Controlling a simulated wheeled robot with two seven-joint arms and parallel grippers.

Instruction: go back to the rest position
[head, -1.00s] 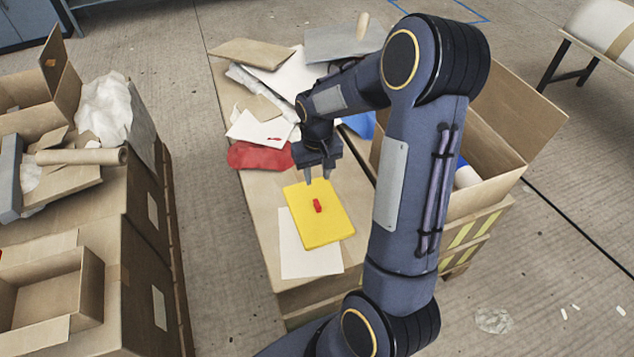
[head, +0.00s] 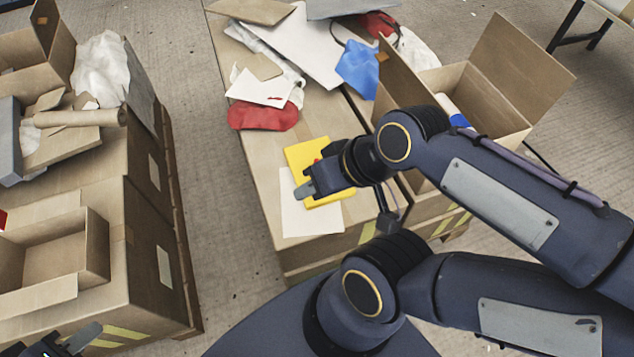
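My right gripper (head: 305,188) points left over the cardboard-topped table (head: 262,178), in front of a yellow pad (head: 304,153). A small red piece (head: 318,161) shows on the pad, partly hidden by my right wrist. The gripper's fingers are seen side-on and overlap, so I cannot tell their opening. Nothing is visible hanging from them. My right arm is bent and crosses the lower right of the view. My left gripper (head: 68,341) just shows at the bottom left corner, cut off by the picture edge, beside the cardboard boxes; its opening is unclear.
A white sheet (head: 300,222) lies under the pad. A red bag (head: 263,116), papers and a blue cloth (head: 360,68) lie further back. An open carton (head: 490,85) stands right of the table, close to my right arm. Stacked cartons (head: 85,240) stand at left.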

